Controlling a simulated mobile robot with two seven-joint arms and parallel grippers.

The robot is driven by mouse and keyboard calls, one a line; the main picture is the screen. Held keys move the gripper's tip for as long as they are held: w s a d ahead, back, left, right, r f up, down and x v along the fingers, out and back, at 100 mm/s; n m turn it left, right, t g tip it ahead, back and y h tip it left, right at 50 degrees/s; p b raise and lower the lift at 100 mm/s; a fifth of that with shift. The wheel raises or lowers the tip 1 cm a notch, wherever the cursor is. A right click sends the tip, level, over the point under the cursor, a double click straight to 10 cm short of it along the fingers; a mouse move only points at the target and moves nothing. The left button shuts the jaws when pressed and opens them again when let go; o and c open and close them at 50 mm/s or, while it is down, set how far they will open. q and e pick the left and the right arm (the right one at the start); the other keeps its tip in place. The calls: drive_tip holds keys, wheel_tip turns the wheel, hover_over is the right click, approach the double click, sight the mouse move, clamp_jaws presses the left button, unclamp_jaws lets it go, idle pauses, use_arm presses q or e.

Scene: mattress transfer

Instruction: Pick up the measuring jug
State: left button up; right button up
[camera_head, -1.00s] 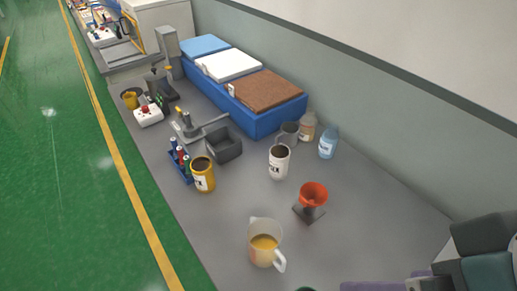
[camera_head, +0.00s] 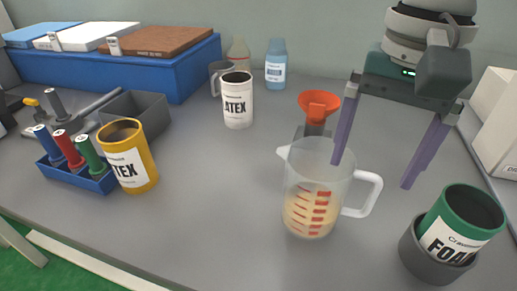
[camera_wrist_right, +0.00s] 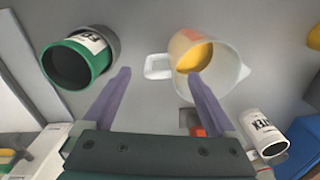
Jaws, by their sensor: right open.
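The measuring jug (camera_head: 318,190) stands upright on the grey table in the head view. It is clear, with red marks and a yellowish liquid low inside, its spout to the left and its handle to the right. My right gripper (camera_head: 375,172) is open and empty, its purple fingers pointing down just behind and to the right of the jug. In the right wrist view the jug (camera_wrist_right: 215,62) lies beyond the right finger, and its handle lies ahead of the gap between the fingers (camera_wrist_right: 160,85). My left gripper is not in view.
A green can (camera_head: 462,222) sits in a grey holder right of the jug. A red funnel (camera_head: 319,104) stands behind it. A yellow can (camera_head: 127,157), a white can (camera_head: 237,100) and a blue marker rack (camera_head: 78,178) are to the left. The table between the jug and yellow can is clear.

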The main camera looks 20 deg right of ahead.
sight(370, 176)
drive_tip(key=f, duration=0.2)
drive_tip(key=f+b, duration=0.1)
drive_tip(key=f, duration=0.2)
drive_tip(key=shift+d, duration=0.2)
drive_tip(key=f, duration=0.1)
drive_tip(key=f+b, duration=0.1)
drive_tip(key=f, duration=0.3)
drive_tip(key=shift+w, duration=0.35)
drive_tip(key=shift+c, duration=0.3)
drive_tip(key=c, duration=0.9)
clamp_jaws()
